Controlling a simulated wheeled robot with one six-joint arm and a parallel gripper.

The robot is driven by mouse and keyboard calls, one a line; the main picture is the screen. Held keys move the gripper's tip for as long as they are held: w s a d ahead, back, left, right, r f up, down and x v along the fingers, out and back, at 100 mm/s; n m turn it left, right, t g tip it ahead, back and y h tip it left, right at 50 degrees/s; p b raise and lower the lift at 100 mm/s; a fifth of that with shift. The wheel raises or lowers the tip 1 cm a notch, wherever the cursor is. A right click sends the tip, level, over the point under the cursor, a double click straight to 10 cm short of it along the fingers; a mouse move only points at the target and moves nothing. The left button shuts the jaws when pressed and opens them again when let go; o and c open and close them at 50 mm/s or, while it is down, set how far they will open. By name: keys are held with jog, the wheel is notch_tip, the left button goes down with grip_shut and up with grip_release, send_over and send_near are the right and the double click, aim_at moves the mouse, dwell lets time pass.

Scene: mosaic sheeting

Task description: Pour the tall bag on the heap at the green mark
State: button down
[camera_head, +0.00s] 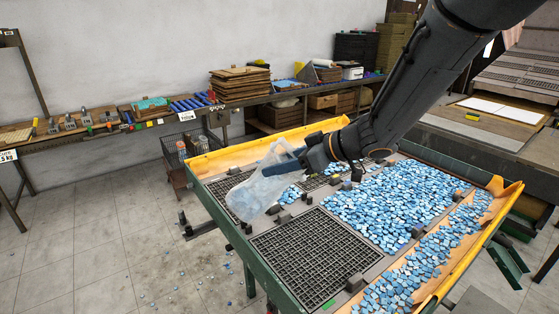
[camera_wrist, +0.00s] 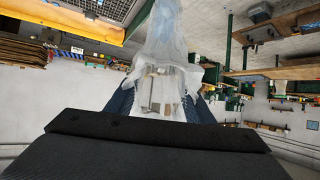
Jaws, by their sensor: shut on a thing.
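My gripper (camera_head: 292,163) is shut on a clear plastic bag (camera_head: 258,196) above the left part of the table. The bag hangs tilted, its bulky body down and to the left of my gripper. Its contents look pale and cannot be made out. In the wrist view the bag (camera_wrist: 170,40) rises between the two fingers (camera_wrist: 162,100). A small green mark (camera_head: 328,305) sits on the near rim of the table, beside an empty dark grid (camera_head: 314,258). The blue tile heap (camera_head: 385,205) spreads over the middle and right of the table.
The green-framed table (camera_head: 246,250) has yellow-orange troughs along its far side (camera_head: 225,158) and right side (camera_head: 470,262), the right one holding blue tiles. A wire basket cart (camera_head: 183,152) stands behind it. Loose tiles lie on the floor (camera_head: 130,240). A cluttered bench (camera_head: 150,121) lines the wall.

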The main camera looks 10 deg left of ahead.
jog(key=shift+d+f+y, duration=0.15)
jog(key=shift+f+y, duration=0.5)
jog(key=shift+y, duration=0.25)
jog(key=shift+f+t+y+b, duration=0.1)
jog(key=shift+t+y+b, duration=0.2)
jog(key=shift+b, duration=0.25)
jog(key=y+b, duration=0.1)
jog(key=b, duration=0.4)
jog(key=shift+d+f+y, duration=0.2)
jog(key=shift+f+y, duration=0.2)
jog(key=shift+s+r, duration=0.15)
jog(key=shift+r, duration=0.1)
